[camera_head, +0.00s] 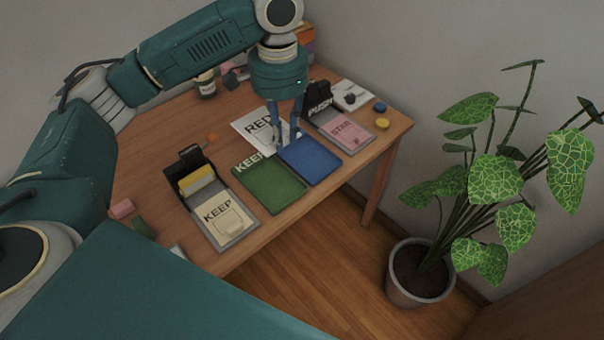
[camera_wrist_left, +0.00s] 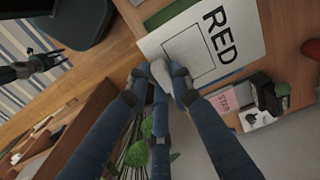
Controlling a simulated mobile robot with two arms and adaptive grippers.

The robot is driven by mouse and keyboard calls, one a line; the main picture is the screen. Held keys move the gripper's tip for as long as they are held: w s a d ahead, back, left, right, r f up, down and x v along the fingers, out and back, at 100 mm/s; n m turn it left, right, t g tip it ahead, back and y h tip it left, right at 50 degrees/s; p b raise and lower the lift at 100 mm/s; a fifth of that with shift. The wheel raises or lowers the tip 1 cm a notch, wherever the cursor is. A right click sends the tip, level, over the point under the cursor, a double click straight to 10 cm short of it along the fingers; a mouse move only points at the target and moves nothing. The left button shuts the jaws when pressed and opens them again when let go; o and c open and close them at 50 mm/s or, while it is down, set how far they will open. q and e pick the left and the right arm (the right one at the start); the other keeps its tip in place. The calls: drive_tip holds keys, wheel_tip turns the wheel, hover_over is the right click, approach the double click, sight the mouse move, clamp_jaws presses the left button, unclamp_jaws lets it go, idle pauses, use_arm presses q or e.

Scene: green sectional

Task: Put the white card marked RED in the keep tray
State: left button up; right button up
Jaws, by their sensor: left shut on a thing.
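The white card marked RED (camera_head: 251,126) is behind the trays in the head view. In the left wrist view the card (camera_wrist_left: 232,20) shows its lettering and a drawn square. My left gripper (camera_head: 284,140) is shut on the card's near edge; its fingertips (camera_wrist_left: 168,76) meet there in the wrist view. I cannot tell how far the card is off the table. The green tray marked KEEP (camera_head: 271,188) lies in front of the card, its label partly visible. My right gripper (camera_wrist_left: 42,64) appears small and dark in the left wrist view; its jaws are unclear.
A blue tray (camera_head: 312,164) adjoins the green one on the right. A holder with a KEEP card (camera_head: 216,212) stands left, and a pink STAR card (camera_head: 347,132) right, beside a black PUSH block (camera_head: 318,100). A potted plant (camera_head: 420,285) stands right of the table (camera_head: 150,160).

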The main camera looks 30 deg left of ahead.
use_arm(q)
drive_tip(key=shift+w+f, duration=0.1)
drive_tip(key=shift+f, duration=0.2)
wheel_tip(320, 180, down, 14)
drive_tip(key=shift+a+f+p, duration=0.1)
drive_tip(key=shift+f+p, duration=0.15)
drive_tip(key=shift+p, duration=0.15)
drive_tip(key=shift+f, duration=0.25)
wheel_tip(320, 180, down, 4)
drive_tip(key=shift+f, duration=0.1)
use_arm(e)
drive_tip(key=shift+s+a+r, duration=0.2)
drive_tip(key=shift+s+r, duration=0.05)
drive_tip(key=shift+r, duration=0.25)
use_arm(q)
drive_tip(key=shift+s, duration=0.2)
drive_tip(key=shift+f+p, duration=0.3)
drive_tip(key=shift+f, duration=0.25)
use_arm(e)
drive_tip(key=shift+a+r, duration=0.2)
drive_tip(key=shift+a, duration=0.05)
